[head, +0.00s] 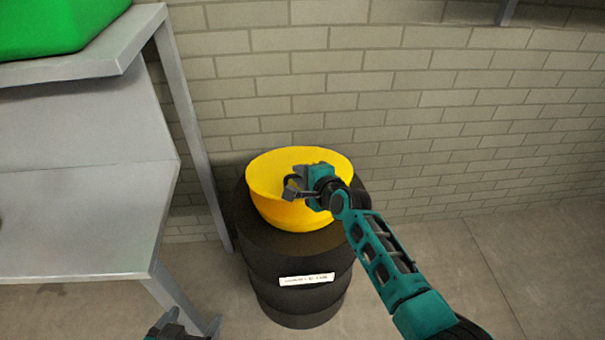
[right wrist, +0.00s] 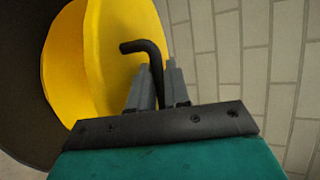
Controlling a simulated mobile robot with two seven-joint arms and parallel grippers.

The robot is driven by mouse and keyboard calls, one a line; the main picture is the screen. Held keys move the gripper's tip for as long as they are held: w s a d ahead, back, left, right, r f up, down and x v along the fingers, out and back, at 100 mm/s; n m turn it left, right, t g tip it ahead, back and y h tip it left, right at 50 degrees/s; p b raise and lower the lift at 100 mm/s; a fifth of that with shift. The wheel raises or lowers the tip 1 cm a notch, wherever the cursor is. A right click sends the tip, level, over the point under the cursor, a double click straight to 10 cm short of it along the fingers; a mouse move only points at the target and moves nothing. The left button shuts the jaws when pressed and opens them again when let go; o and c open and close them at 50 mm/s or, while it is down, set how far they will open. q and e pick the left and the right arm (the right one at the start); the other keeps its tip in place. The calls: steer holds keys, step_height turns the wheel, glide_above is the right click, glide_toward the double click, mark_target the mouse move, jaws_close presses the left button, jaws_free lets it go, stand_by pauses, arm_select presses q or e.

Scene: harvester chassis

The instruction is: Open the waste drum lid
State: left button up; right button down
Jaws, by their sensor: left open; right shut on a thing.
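The waste drum (head: 300,262) is black, ribbed and upright on the floor, with a white label on its front. A yellow bowl-shaped piece (head: 288,217) sits on top of it, and its hollow inside faces up. My right gripper (head: 291,188) is over this yellow piece and shut on a thin black bent handle. The handle (right wrist: 148,50) stands up between the fingers in the right wrist view, in front of the yellow piece (right wrist: 110,45). Where the handle joins the lid is hidden. My left gripper (head: 170,325) is open and empty at the bottom edge, partly cut off.
A grey metal table (head: 85,225) with an upper shelf (head: 130,52) stands left of the drum, close to it. A green container (head: 60,25) is on the shelf. A brick wall (head: 450,110) is behind the drum. The floor (head: 500,260) to the right is clear.

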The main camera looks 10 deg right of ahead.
arm_select(q)
step_height(320, 180, up, 6)
steer(key=p, duration=0.5)
arm_select(e)
steer(key=w+r+g, duration=0.2)
steer(key=w+r, duration=0.3)
steer(key=r, duration=0.2)
steer(key=shift+m+h, duration=0.3)
steer(key=c, duration=1.4)
jaws_free()
steer(key=shift+c, duration=0.2)
arm_select(q)
steer(key=shift+s, duration=0.1)
arm_select(e)
steer(key=shift+d, duration=0.1)
